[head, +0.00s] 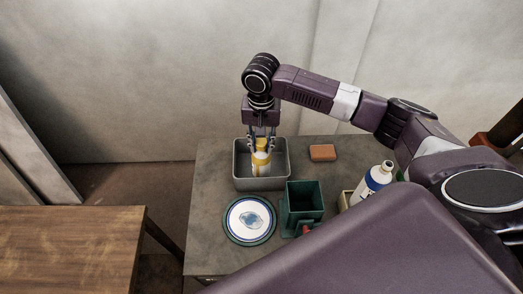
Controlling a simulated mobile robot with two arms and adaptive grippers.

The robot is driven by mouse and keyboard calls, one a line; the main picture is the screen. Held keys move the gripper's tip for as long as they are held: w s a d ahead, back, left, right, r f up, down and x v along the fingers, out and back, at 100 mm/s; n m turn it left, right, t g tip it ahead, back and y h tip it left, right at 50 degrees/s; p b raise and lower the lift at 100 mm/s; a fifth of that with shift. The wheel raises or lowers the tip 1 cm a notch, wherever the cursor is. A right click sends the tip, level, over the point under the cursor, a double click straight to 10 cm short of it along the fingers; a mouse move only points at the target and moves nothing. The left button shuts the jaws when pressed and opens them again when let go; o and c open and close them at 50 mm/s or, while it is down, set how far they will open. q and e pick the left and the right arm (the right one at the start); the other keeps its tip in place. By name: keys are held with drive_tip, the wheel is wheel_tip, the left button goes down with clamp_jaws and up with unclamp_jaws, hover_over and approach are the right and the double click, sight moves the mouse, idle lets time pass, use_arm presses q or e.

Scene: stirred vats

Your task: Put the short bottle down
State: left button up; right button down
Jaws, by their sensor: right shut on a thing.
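The short bottle (261,160) has a yellow band or top and a pale body. It is upright in the head view, inside or just above the grey bin (238,171). My right gripper (261,146) points down and is shut on the short bottle near its top. I cannot tell whether the bottle's bottom touches the bin floor. My left gripper is not in view.
A dark green box (303,203), a plate (235,229), a taller white and blue bottle (371,181) and an orange block (322,153) stand on the grey table (212,164). A wooden table (70,240) is at left.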

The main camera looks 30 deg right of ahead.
sight(261, 153)
drive_tip(key=shift+f, duration=1.95)
drive_tip(key=shift+f+p, duration=0.15)
drive_tip(key=shift+p, duration=0.2)
drive_tip(key=c, duration=1.5)
unclamp_jaws()
drive_tip(key=shift+s, duration=0.1)
drive_tip(key=shift+c, duration=0.2)
wheel_tip(261, 153, up, 12)
drive_tip(key=b, duration=0.2)
drive_tip(key=shift+b, duration=0.3)
